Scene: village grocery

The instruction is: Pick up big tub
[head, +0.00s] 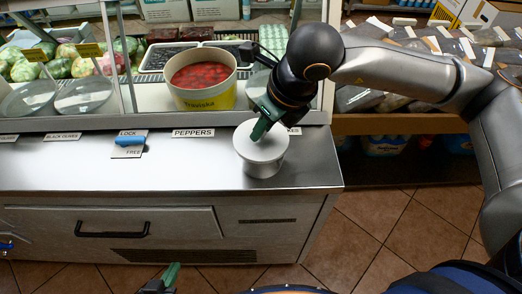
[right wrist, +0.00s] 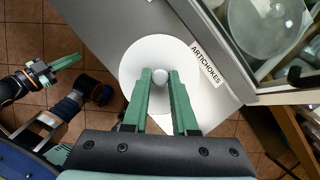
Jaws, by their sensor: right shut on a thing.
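A big cream-and-yellow tub (head: 207,96) full of red food stands upright behind the glass of the display case. On the steel counter in front is a round grey container (head: 261,167) with a flat white lid (head: 246,142). The lid also shows in the right wrist view (right wrist: 160,46), with a small round knob (right wrist: 160,78) at its middle. My right gripper (head: 262,128) reaches down from above and is shut on this knob, one green finger on each side. My left gripper (head: 165,278) is low at the front, away from both containers; its finger gap is unclear.
The steel counter (head: 100,165) is mostly clear to the left, with name labels and a blue lock handle (head: 130,139). Glass panels and trays of vegetables (head: 70,60) lie behind. A shelf of bagged goods (head: 380,100) stands at the right. Tiled floor is in front.

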